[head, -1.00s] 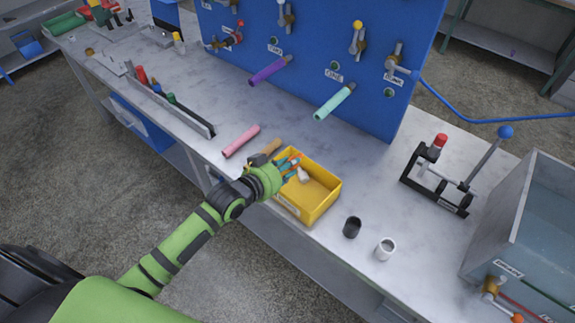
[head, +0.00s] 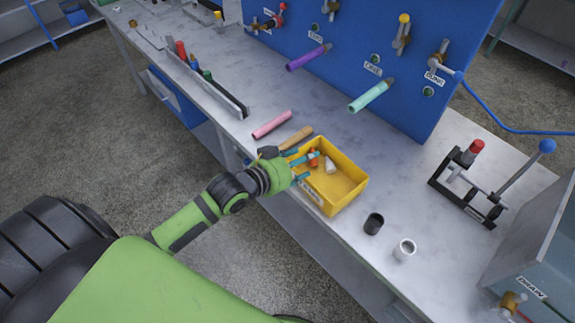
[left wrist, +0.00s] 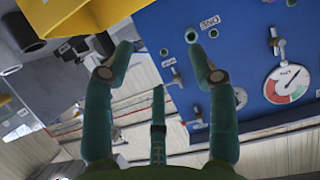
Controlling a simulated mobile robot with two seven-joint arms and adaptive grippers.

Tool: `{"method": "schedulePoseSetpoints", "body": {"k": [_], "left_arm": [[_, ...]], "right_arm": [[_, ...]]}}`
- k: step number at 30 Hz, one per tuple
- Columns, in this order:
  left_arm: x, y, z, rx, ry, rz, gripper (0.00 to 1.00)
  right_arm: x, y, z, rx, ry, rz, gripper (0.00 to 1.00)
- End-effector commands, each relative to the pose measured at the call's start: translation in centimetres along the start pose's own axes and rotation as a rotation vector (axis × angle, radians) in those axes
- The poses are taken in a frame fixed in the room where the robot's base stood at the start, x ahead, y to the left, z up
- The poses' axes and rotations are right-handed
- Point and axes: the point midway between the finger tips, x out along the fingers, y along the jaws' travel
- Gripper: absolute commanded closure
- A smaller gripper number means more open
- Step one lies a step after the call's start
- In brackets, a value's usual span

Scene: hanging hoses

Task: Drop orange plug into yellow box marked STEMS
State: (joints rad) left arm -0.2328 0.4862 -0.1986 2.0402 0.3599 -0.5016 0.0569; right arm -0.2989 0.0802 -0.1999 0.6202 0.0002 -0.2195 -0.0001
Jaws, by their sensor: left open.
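The yellow box (head: 345,196) stands at the front edge of the bench, with a label on its front wall too small to read. My left gripper (head: 309,166) reaches over the box's left end with its teal fingers spread open. The small orange plug (head: 313,158) shows beside the fingertips, within the box's outline; I cannot tell if it touches a finger or the box floor. A white plug (head: 329,166) lies in the box. In the left wrist view the open fingers (left wrist: 160,52) have nothing visible between them, and the yellow box (left wrist: 75,15) shows at upper left.
A pink hose piece (head: 272,125) and a tan one (head: 296,137) lie behind the gripper. A black cup (head: 373,223) and a white cup (head: 404,249) stand right of the box. Purple (head: 309,57) and teal (head: 371,95) hoses stick out from the blue panel (head: 440,25).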

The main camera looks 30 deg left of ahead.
Motion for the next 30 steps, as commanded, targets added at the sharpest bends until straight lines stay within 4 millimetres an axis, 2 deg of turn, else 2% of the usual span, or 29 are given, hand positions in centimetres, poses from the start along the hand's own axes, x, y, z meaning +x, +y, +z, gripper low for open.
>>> {"method": "schedulePoseSetpoints", "body": {"k": [1,6,12,27,30], "left_arm": [[-1.2,0.0,0.1,0.002,-0.003,0.001,0.42],[-4.2,0.0,0.1,0.002,-0.002,0.001,0.42],[-5.8,0.0,0.0,-0.001,0.001,0.0,0.42],[-6.0,0.0,0.0,-0.001,0.001,0.0,0.42],[-5.7,-0.4,0.9,-0.006,-0.013,-0.011,0.42]], "right_arm": [[0.0,0.0,0.1,0.0,-0.001,0.0,0.43],[0.0,0.0,0.1,0.0,-0.002,-0.001,0.43],[0.0,-0.1,0.1,0.0,-0.002,-0.001,0.43],[0.0,-0.1,0.1,0.0,-0.002,-0.001,0.43],[0.1,-0.1,0.1,0.0,-0.002,-0.001,0.43]]}}
